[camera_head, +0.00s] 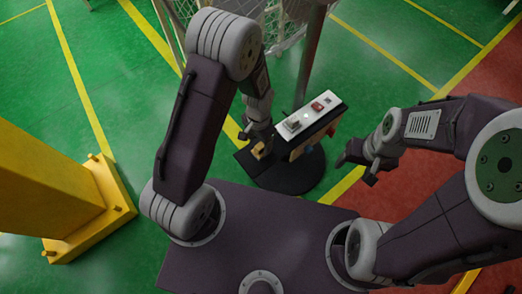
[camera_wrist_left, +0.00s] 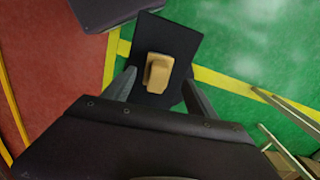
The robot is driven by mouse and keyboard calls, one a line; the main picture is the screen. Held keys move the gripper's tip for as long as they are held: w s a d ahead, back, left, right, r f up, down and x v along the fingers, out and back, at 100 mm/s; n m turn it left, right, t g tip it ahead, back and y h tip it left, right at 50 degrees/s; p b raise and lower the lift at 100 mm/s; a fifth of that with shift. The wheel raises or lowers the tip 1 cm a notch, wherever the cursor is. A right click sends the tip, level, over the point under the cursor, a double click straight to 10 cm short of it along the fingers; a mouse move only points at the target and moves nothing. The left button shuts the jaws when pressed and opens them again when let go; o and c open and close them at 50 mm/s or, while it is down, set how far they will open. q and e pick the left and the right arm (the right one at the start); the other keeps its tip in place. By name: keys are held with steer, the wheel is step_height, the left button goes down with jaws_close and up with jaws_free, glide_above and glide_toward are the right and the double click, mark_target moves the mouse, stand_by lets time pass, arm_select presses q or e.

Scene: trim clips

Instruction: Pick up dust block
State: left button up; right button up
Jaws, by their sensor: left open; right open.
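The dust block appears to be the small tan block (camera_wrist_left: 158,72) lying on a dark square plate (camera_wrist_left: 178,42). In the head view the block (camera_head: 262,151) is partly hidden by my left gripper (camera_head: 259,140). In the left wrist view my left gripper (camera_wrist_left: 159,78) is open, with one finger on each side of the block and visible gaps between. I cannot tell how far the fingertips are above the plate. My right gripper (camera_head: 357,166) is open and empty, well to the right of the block.
A white-topped panel (camera_head: 308,118) with a red part stands right beside the plate, above a round black base (camera_head: 300,178). A yellow post (camera_head: 45,185) stands at the left. A wire cage (camera_head: 285,22) and a grey pole (camera_head: 312,50) are behind. Green floor is open at the upper right.

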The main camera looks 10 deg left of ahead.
mark_target(261, 145)
arm_select(q)
steer(key=shift+d+f, duration=0.1)
steer(key=shift+f, duration=0.7)
steer(key=f, duration=0.2)
steer(key=f+b, duration=0.1)
steer(key=f, duration=0.1)
steer(key=shift+w+d+f, duration=0.1)
steer(key=shift+d, duration=0.1)
steer(key=shift+w+f, duration=0.1)
steer(key=shift+f, duration=0.2)
jaws_close()
steer(key=shift+r+p, duration=0.55)
steer(key=shift+r, duration=1.85)
steer(key=w+d+r+p, duration=0.1)
steer(key=w+d+r, duration=0.1)
steer(key=d+r, duration=0.4)
steer(key=d, duration=0.5)
steer(key=shift+w+d+r, duration=0.15)
steer(key=shift+w+d, duration=0.05)
steer(key=shift+w, duration=0.1)
